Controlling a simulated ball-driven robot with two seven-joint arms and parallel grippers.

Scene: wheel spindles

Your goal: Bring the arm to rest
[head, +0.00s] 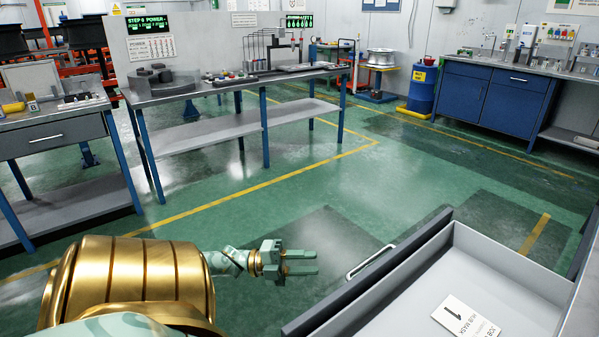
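My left gripper (305,262) hangs over the green floor in the lower middle of the head view, pointing right. Its two pale green fingers lie side by side with a gap between them, and nothing is held. It is left of an open grey drawer (408,314) and apart from its handle (370,262). The gold and pale green parts at the lower left are my own arm. My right gripper is not in view.
The open drawer holds a white card (466,316) marked 1. A long workbench (230,86) with a lower shelf stands ahead, another bench (50,120) at the left. A blue cabinet (492,95) and blue barrel (422,88) stand at the back right. The middle floor is clear.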

